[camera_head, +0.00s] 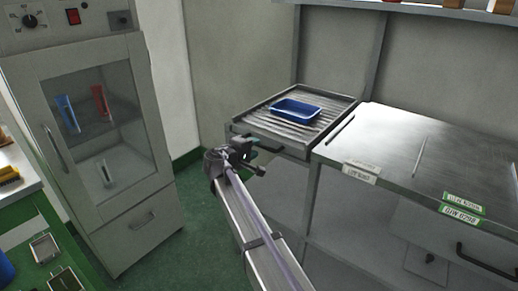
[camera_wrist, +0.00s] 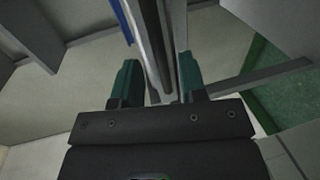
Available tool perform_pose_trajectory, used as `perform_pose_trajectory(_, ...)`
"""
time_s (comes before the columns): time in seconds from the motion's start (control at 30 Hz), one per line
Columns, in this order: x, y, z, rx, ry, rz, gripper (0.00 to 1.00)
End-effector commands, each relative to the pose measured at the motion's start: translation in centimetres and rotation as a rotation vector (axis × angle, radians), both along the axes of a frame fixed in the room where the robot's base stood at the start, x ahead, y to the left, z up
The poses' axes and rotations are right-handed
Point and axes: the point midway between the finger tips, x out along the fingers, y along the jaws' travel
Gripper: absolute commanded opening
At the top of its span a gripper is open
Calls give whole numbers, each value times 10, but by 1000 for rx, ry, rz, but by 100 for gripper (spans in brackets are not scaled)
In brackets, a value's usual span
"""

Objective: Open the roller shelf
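The roller shelf (camera_head: 340,104) is a grey metal frame with rollers, at the left end of the workbench in the head view. A blue tray (camera_head: 297,110) rests on it. A dark bar handle (camera_head: 272,146) runs along the shelf's front face. My gripper (camera_head: 252,157) is right at the left part of this front, close to the handle. In the wrist view its two green fingertips (camera_wrist: 157,80) are apart, with the shelf's grey front edge (camera_wrist: 150,35) running between and beyond them. Whether they touch the handle cannot be told.
A metal workbench (camera_head: 425,150) with labels and another dark handle (camera_head: 485,262) stands to the right. A grey cabinet (camera_head: 100,190) with a glass door stands at the left. A green table (camera_head: 35,235) is at the lower left. Green floor lies free between them.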

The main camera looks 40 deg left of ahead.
Motion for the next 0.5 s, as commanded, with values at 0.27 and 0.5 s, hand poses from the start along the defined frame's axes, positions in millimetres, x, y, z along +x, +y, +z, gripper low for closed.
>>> perform_pose_trajectory(0.27, 35, 0, -8, 1, 0, 0, 39)
perform_pose_trajectory(0.5, 35, 0, -7, 1, 0, 0, 36)
